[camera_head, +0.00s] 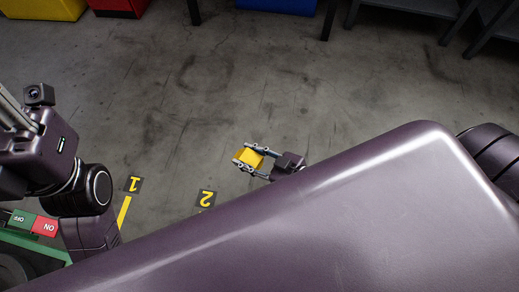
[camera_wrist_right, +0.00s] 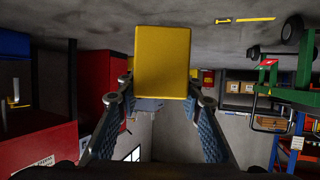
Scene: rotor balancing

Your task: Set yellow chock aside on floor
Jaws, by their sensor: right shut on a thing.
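The yellow chock (camera_head: 250,158) is a small block between the fingers of my right gripper (camera_head: 252,158), over the grey floor in the middle of the head view. In the right wrist view the chock (camera_wrist_right: 162,62) shows its flat yellow face, with a finger of my right gripper (camera_wrist_right: 162,105) on each side. The right gripper is shut on it. I cannot tell whether the chock touches the floor. My left arm is at the left edge of the head view; its fingertips are not clearly visible, so I cannot tell its grip.
Floor markers 1 (camera_head: 134,185) and 2 (camera_head: 206,199) lie near my arm. Red (camera_head: 42,9), yellow and blue (camera_head: 278,5) bins and table legs line the back. The middle floor is clear.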

